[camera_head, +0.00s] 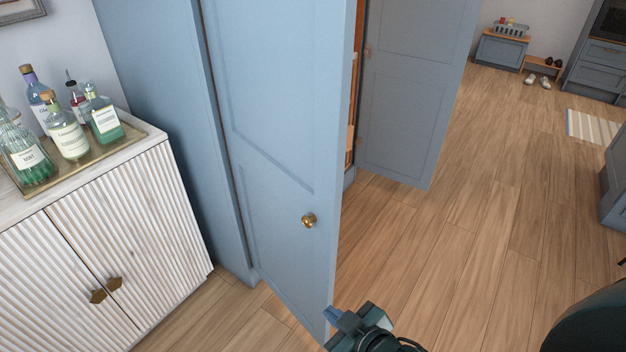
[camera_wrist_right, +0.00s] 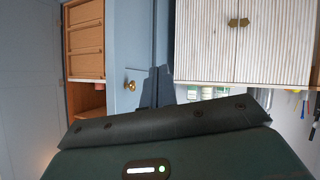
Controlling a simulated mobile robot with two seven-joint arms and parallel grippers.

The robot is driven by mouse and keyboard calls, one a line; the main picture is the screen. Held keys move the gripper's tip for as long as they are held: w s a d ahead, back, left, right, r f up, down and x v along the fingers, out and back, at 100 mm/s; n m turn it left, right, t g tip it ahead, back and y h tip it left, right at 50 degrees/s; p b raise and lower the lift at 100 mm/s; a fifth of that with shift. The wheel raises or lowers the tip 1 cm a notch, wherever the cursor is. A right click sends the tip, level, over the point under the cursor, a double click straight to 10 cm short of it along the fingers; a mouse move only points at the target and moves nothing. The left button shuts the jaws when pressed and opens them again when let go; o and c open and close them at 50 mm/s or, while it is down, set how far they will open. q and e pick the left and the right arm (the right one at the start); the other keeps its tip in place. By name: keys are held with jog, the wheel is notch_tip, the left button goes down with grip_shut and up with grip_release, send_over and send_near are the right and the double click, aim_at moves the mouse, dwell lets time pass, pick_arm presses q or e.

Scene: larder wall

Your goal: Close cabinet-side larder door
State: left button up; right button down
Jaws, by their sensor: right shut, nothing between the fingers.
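The cabinet-side larder door (camera_head: 275,130) is the near blue panelled door beside the white cabinet. It stands open, swung out towards me, with a round brass knob (camera_head: 309,220) near its free edge. In the right wrist view, which is upside down, the door (camera_wrist_right: 118,55) and its knob (camera_wrist_right: 131,85) show left of the fingers. My right gripper (camera_head: 333,314) is shut and empty, low by the bottom of the door's free edge. My left gripper is not in view.
The other larder door (camera_head: 405,100) stands open beyond, with wooden shelving between. A white fluted cabinet (camera_head: 150,215) bearing a tray (camera_head: 140,133) of bottles stands at left. Wooden drawers (camera_wrist_right: 85,38) show in the wrist view. The floor (camera_head: 450,240) at right is clear.

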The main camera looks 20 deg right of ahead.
jog(key=w+r+n+t+b, duration=0.3)
jog(key=w+r+n+b, duration=0.2)
jog(key=w+r+n, duration=0.25)
jog(key=n+t+b, duration=0.4)
jog(key=n+b, duration=0.2)
send_near(316, 168)
jog(key=s+a+r, duration=0.3)
jog(key=s+a, duration=0.1)
jog(key=a, duration=0.1)
jog(key=w, duration=0.3)
jog(key=w+d, duration=0.1)
jog(key=w, duration=0.6)
jog(key=shift+w+d+f, duration=0.2)
jog(key=shift+w, duration=0.15)
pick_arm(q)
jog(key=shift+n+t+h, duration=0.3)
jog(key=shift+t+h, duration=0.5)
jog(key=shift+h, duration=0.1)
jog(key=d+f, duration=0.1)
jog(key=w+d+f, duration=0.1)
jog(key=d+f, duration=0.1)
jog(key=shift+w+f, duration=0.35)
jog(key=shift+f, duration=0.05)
pick_arm(e)
jog(key=shift+w+d, duration=0.2)
jog(key=shift+d, duration=0.1)
